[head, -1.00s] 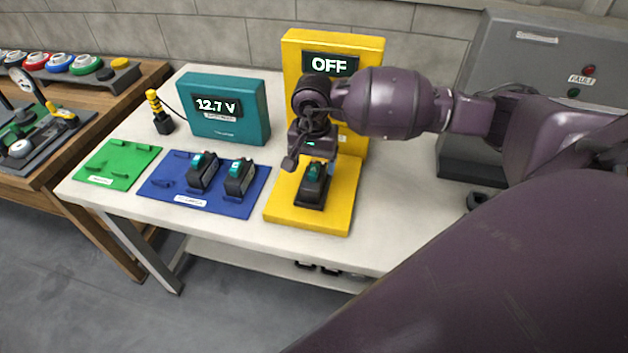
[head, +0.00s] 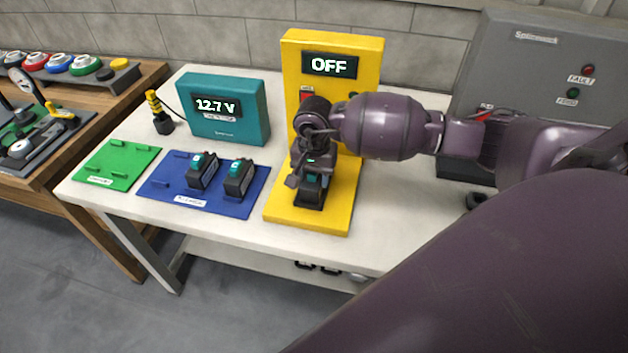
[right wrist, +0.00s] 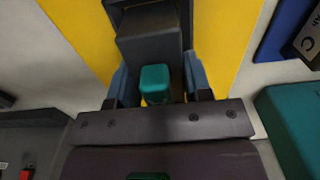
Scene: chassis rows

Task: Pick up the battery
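A dark battery with a teal top (head: 309,200) stands on the yellow base plate (head: 338,212) in front of the yellow panel reading OFF. My right gripper (head: 312,176) is lowered over it from above and hides its upper part. In the right wrist view the teal part (right wrist: 155,78) lies between the two fingers of the gripper (right wrist: 159,84), with a gap visible on both sides, so it looks open around the battery. Two similar batteries, one left (head: 202,170) and one right (head: 238,178), stand on the blue mat (head: 222,207). My left gripper is not in view.
A teal meter (head: 232,125) reading 12.7 V stands behind the blue mat. An empty green mat (head: 120,175) lies at the table's left. A yellow and black probe (head: 158,112) stands near the meter. A grey cabinet (head: 530,70) stands at the back right.

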